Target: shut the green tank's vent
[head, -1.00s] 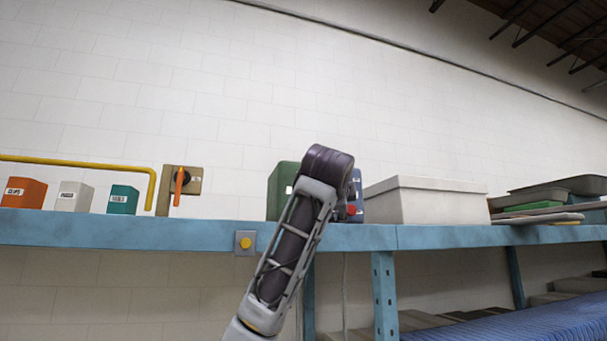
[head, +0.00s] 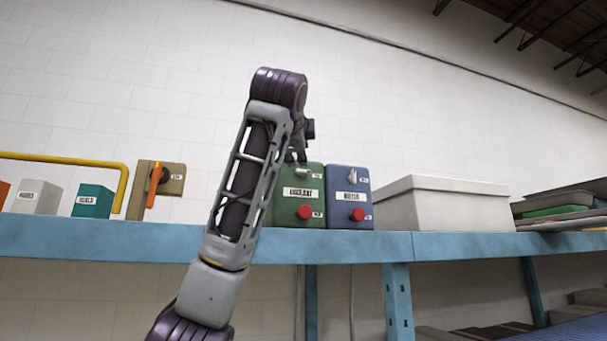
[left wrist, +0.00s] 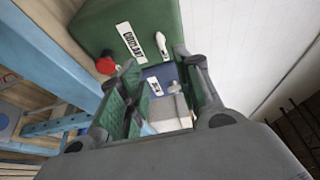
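The green tank (head: 312,212) stands on the blue shelf, with a white label that seems to read COOLANT, a red knob (head: 304,212) low on its front and a pale lever (head: 301,173) near its top. My left forearm hides its left part. In the left wrist view the green tank (left wrist: 100,22) is at the top, with its pale lever (left wrist: 147,38) beside the label. My left gripper (head: 298,152) is just above the tank's top, partly behind my arm. In the left wrist view its fingers (left wrist: 163,90) are spread, with nothing held between them. My right gripper is out of view.
A blue tank (head: 350,187) with a similar lever and red knob stands close on the right. A pale bin (head: 442,205) is farther right. A tan box with an orange handle (head: 154,187), a teal box (head: 93,201) and a yellow pipe (head: 70,159) are left.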

